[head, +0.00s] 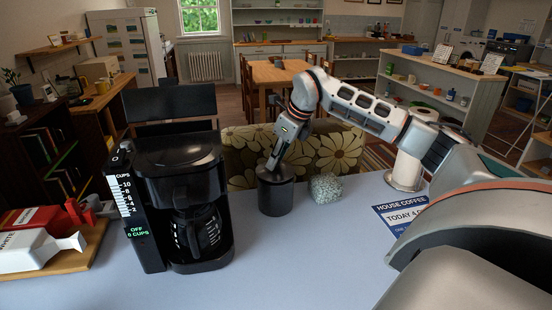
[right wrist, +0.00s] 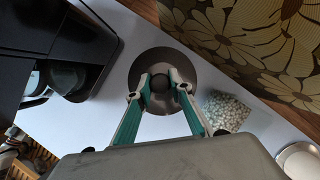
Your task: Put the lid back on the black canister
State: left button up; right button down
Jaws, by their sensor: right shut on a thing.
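The black canister (head: 275,196) stands upright on the pale counter, to the right of the coffee maker. My right gripper (head: 273,163) reaches down over it from the right. In the right wrist view its fingers (right wrist: 161,88) are shut on the knob (right wrist: 160,84) of a round dark lid (right wrist: 177,64). The lid covers the canister's mouth from above in that view. In the head view the lid (head: 265,172) is at the canister's top; I cannot tell whether it is fully seated or slightly above the rim. My left gripper is not in view.
A black coffee maker (head: 181,200) stands close on the left. A white cylinder (head: 404,174) and a House Coffee sign (head: 399,215) are farther right. The counter (head: 300,260) in front is clear.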

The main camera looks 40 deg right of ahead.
jog(key=shift+f+b, duration=0.3)
jog(key=shift+f, duration=0.5)
jog(key=shift+r, duration=0.1)
dwell(0.3)
jog(key=c, duration=1.7)
grip_release()
jog(key=o, duration=0.4)
jog(key=shift+o, duration=0.2)
jog(key=shift+r, duration=3)
